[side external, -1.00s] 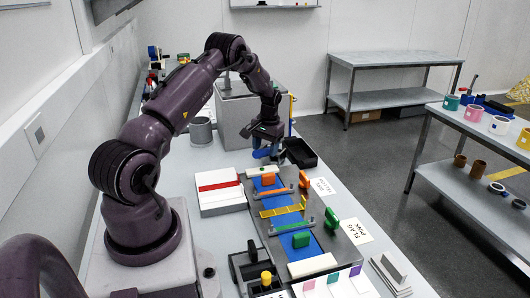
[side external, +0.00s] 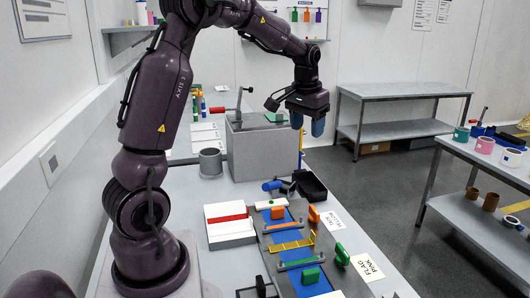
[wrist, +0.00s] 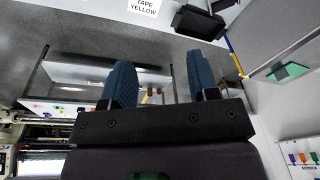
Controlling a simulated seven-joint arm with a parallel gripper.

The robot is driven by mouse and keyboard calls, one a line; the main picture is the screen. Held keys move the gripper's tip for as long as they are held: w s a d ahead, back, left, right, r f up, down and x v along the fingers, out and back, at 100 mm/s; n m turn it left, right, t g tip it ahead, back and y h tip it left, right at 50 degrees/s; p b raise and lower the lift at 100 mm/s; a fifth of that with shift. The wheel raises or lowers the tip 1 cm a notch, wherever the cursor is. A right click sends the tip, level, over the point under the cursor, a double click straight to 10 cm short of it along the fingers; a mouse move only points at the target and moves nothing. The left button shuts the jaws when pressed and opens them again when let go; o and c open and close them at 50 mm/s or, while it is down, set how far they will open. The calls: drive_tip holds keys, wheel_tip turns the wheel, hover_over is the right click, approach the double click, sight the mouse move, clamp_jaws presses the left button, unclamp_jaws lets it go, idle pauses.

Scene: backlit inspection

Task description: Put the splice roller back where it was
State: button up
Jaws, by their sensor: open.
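A small roller-like tool with a blue end (side external: 272,185) and a dark part lies on the bench beside a black open tray (side external: 310,185); I take it for the splice roller. It appears to lie just left of the tray, not inside it; whether they touch is unclear. My gripper (side external: 307,124) is raised well above the tray, fingers down, open and with nothing between the blue fingers. In the wrist view my gripper (wrist: 162,83) also shows its two fingers apart and empty. The black tray (wrist: 198,22) is at the top there; I cannot make out the roller.
A grey box (side external: 262,150) stands behind the tool, with a grey cup (side external: 210,162) to its left. The blue conveyor strip (side external: 290,232) with clamps and flags lies in front. A white case with a red band (side external: 228,217) lies left of it. Air around my gripper is clear.

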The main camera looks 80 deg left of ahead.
drive_tip(key=s+d+r+m+t, duration=0.1)
drive_tip(key=s+d+r, duration=0.2)
drive_tip(key=d, duration=0.4)
drive_tip(key=s+d+r+m+t, duration=0.1)
drive_tip(key=s+d+r+m, duration=0.15)
drive_tip(key=d, duration=0.45)
drive_tip(key=s+d+m+t+h, duration=0.1)
drive_tip(key=s+d+m+t, duration=0.1)
drive_tip(key=s+d, duration=0.7)
drive_tip(key=s, duration=0.2)
drive_tip(key=shift+s+d+f, duration=0.3)
drive_tip(key=shift+s, duration=0.1)
